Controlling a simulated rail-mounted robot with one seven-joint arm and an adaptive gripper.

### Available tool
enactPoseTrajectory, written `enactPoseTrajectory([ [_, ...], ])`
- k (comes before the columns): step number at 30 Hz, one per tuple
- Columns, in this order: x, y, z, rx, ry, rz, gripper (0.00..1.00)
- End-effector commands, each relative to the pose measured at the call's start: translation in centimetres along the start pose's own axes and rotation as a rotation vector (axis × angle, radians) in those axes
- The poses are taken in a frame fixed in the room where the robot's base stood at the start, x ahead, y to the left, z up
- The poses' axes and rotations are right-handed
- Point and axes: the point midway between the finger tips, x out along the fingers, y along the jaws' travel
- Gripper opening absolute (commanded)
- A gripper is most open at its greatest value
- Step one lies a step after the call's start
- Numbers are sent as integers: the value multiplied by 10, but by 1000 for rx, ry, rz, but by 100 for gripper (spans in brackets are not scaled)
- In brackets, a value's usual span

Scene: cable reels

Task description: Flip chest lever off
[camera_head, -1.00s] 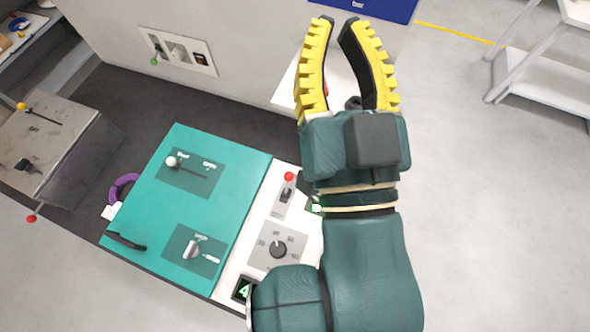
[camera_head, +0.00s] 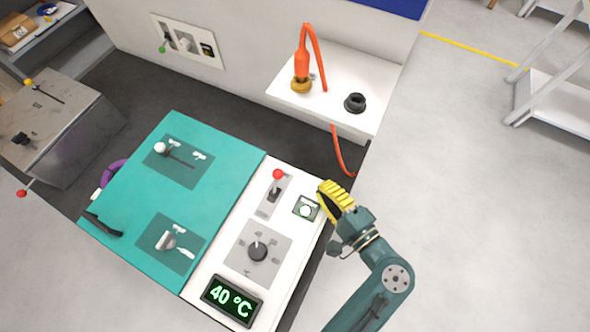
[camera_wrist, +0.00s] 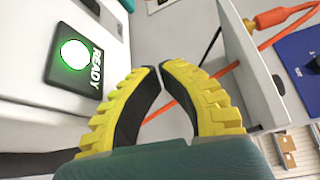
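Several levers are in view, and I cannot tell from a label which is the chest lever. In the head view, a white-knobbed lever (camera_head: 161,148) sits on a dark plate on the teal lid (camera_head: 213,180). A second white handle (camera_head: 167,240) is on the lid's lower plate. A red-knobbed lever (camera_head: 277,176) stands on the white panel beside the lid. My gripper (camera_head: 322,192) is at the right edge of that panel, beside the READY display (camera_head: 306,208) and apart from the levers. In the wrist view, its fingertips (camera_wrist: 159,68) meet with nothing between them.
The white panel also holds a dark dial (camera_head: 257,250) and a 40 °C display (camera_head: 231,300). A grey metal box (camera_head: 60,125) with levers stands at left. A white shelf (camera_head: 350,75) carries an orange cable and a black ring.

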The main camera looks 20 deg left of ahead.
Motion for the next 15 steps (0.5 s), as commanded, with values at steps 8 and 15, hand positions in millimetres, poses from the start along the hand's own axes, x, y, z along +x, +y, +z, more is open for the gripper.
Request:
enactPoseTrajectory([
  [8,11,0,0,-1,-2,1,0],
  [15,58,-1,2,-2,-6,2,0],
])
